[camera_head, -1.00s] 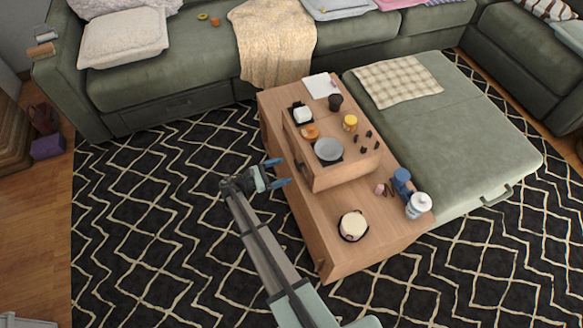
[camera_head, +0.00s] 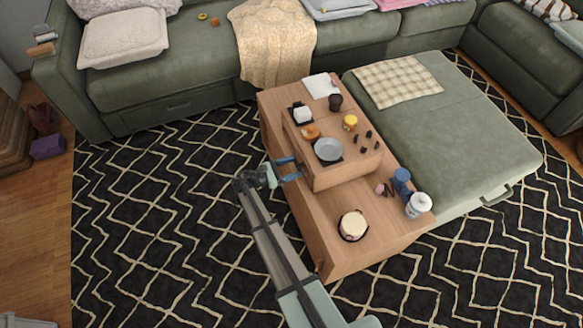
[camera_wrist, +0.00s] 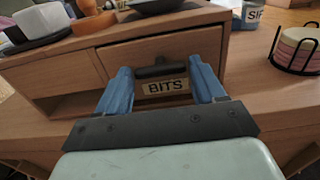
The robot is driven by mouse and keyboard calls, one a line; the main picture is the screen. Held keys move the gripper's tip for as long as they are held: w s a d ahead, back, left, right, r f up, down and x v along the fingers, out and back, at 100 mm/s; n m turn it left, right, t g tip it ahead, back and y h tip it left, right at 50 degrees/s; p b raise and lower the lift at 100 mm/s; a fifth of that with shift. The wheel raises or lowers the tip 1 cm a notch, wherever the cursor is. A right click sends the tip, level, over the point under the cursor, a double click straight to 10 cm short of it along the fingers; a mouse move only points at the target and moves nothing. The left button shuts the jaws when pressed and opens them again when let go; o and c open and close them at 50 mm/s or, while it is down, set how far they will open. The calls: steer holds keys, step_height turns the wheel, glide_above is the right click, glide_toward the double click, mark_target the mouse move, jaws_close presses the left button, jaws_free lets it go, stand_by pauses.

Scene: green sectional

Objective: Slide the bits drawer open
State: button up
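The bits drawer (camera_wrist: 135,52) is a wooden front in the raised box on the coffee table, with a "BITS" label (camera_wrist: 166,87) under a dark bar handle (camera_wrist: 160,71). It looks closed, its front about flush with the box. My gripper (camera_head: 295,168) is at the left side of the box, facing the drawer. In the wrist view, the blue fingers of my gripper (camera_wrist: 161,66) are spread apart, one on each side of the handle. They hold nothing; I cannot tell whether the fingertips touch the drawer front.
A grey dish (camera_head: 328,149), a yellow-lidded jar (camera_head: 350,122) and a dark cup (camera_head: 335,103) stand on the box. A coaster stack in a holder (camera_head: 353,225) and a white jar (camera_head: 418,205) are on the lower tabletop (camera_head: 330,255). The patterned rug (camera_head: 160,220) left of the table is clear.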

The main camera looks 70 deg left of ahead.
steer(key=c, duration=1.1)
steer(key=s, duration=1.2)
steer(key=shift+s, duration=0.2)
steer(key=o, duration=1.5)
steer(key=shift+o, duration=0.2)
steer(key=shift+s, duration=0.1)
steer(key=s, duration=1.3)
steer(key=shift+s, duration=0.3)
